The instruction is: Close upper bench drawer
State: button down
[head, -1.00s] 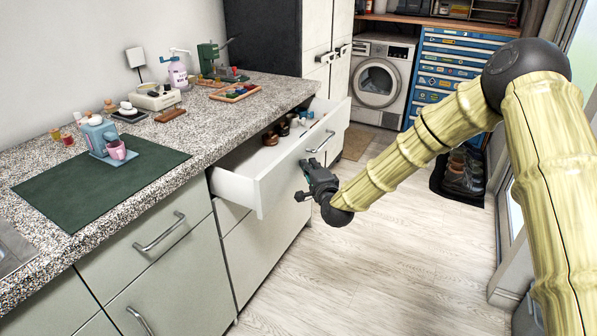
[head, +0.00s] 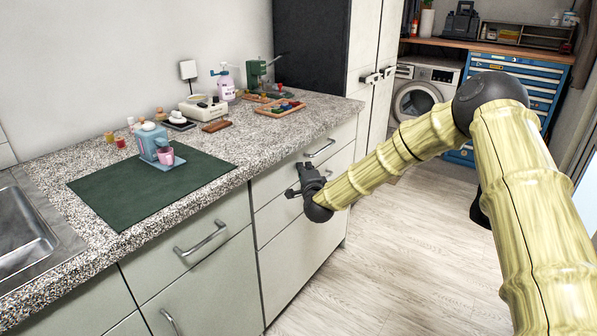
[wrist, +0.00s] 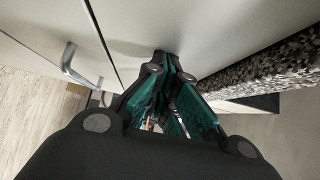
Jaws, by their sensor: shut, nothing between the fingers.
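The upper bench drawer (head: 283,178) is in the head view, right of centre under the speckled worktop. Its white front sits flush with the cabinet, and no gap or drawer inside shows. Its metal handle (head: 320,149) is near the right part of the front. My gripper (head: 299,182) is shut and empty, with its fingertips at or very near the drawer front, left of and below the handle. In the wrist view, the dark fingers with teal pads (wrist: 171,66) meet at the pale front (wrist: 145,25); a metal handle (wrist: 70,65) is at the left.
The speckled worktop (head: 110,228) runs above the drawers, holding a green mat (head: 100,200), a coffee machine, bottles and a wooden tray (head: 279,109). A sink (head: 20,235) is at the left. The wooden floor (head: 400,270) to the right is clear.

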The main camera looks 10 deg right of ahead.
jog(key=shift+w+a+r, duration=0.1)
jog(key=shift+a+r, duration=0.1)
dwell(0.3)
